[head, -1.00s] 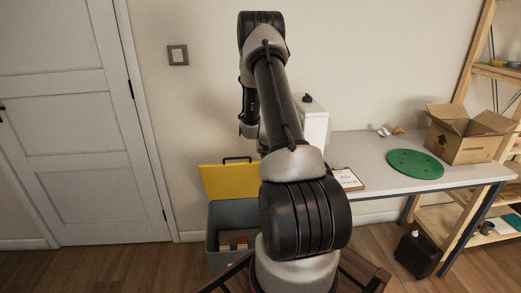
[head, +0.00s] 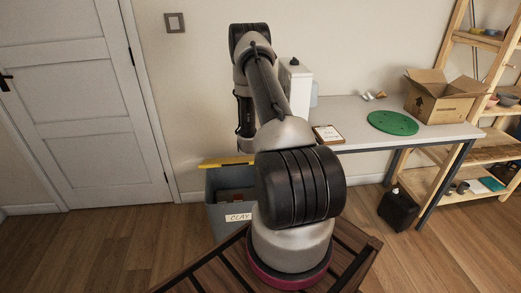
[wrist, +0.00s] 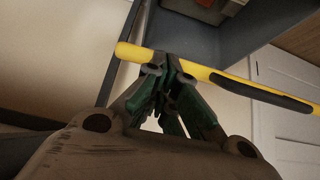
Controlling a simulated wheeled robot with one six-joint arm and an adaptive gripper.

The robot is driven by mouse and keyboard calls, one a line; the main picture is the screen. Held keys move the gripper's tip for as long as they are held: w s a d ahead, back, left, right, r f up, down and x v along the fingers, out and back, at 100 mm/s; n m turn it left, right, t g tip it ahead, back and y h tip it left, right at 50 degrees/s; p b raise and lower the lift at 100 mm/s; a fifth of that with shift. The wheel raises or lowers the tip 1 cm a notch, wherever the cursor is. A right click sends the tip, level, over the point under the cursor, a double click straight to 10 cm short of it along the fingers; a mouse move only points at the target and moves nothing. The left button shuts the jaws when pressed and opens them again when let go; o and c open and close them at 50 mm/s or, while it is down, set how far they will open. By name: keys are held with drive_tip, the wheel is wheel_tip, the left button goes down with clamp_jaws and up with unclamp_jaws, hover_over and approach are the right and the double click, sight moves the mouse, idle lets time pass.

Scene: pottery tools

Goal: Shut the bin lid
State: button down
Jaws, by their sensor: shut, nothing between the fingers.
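The grey bin (head: 213,214) with a "CLAY" label (head: 238,217) stands on the floor left of the table, its mouth open and brownish contents inside. Its yellow lid (head: 226,161) shows as a thin strip, nearly edge-on, at the bin's back rim. In the wrist view the lid's yellow edge (wrist: 221,80) crosses the picture, with the black handle (wrist: 270,97) at right. My gripper (wrist: 168,65) is shut and empty, its fingertips at the lid's edge; they seem to touch it. In the head view my fingers are not clear behind my arm.
The table (head: 352,112) at right carries a clipboard (head: 328,134), a green disc (head: 393,123) and a cardboard box (head: 440,97). A black canister (head: 397,209) stands beneath it. A wooden shelf is at far right. The floor left of the bin, towards the door (head: 85,110), is clear.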

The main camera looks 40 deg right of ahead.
drive_tip(key=s+a+f, duration=0.2)
drive_tip(key=s+f, duration=0.1)
drive_tip(key=f, duration=0.7)
drive_tip(key=s+a+f, duration=0.2)
drive_tip(key=s+f, duration=0.1)
drive_tip(key=f, duration=0.7)
drive_tip(key=shift+a+f, duration=0.15)
drive_tip(key=shift+f, duration=0.15)
drive_tip(key=shift+s+f, duration=0.1)
drive_tip(key=shift+s, duration=0.1)
